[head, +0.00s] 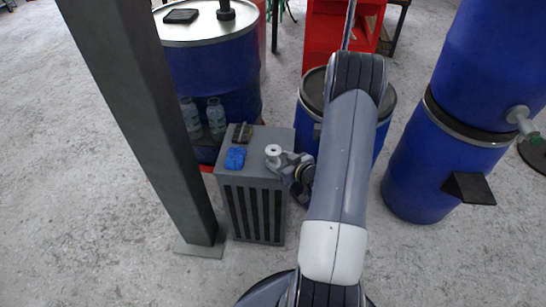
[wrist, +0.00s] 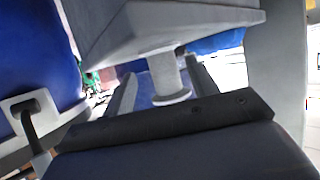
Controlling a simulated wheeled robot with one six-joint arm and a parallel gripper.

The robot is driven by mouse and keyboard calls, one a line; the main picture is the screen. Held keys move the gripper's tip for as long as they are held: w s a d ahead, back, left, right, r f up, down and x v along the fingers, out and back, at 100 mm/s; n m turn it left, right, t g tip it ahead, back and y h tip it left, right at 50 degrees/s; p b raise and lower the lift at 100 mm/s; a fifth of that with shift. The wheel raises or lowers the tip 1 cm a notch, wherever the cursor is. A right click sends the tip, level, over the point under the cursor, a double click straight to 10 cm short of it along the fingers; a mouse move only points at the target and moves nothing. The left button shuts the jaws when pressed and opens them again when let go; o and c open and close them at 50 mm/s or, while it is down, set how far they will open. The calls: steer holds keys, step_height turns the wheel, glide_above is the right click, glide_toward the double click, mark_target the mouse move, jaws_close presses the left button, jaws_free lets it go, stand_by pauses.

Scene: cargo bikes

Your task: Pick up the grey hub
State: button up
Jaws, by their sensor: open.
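The grey hub (head: 273,150), a pale spool shape with a round flange, stands on top of a grey slatted box (head: 234,192). In the wrist view the hub (wrist: 166,76) shows between my two fingers, with a gap on each side. The box surface (wrist: 165,22) appears above it there, as the view is turned over. My gripper (head: 284,158) is open, beside the hub at the right of the box top; it also shows in the wrist view (wrist: 162,86). Part of the gripper's far side is hidden in the head view.
A blue block (head: 235,158) and a small dark brown item (head: 242,133) lie on the box top, left of the hub. A grey post (head: 150,115) stands at left. Blue barrels (head: 213,70) stand behind and at right (head: 415,165). Bottles (head: 216,116) stand behind the box.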

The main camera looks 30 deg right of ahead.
mark_target(271, 155)
steer(key=x, duration=0.5)
steer(key=shift+a+r+b, duration=0.25)
steer(key=shift+r+b, duration=0.05)
steer(key=shift+c, duration=0.4)
steer(key=c, duration=1.1)
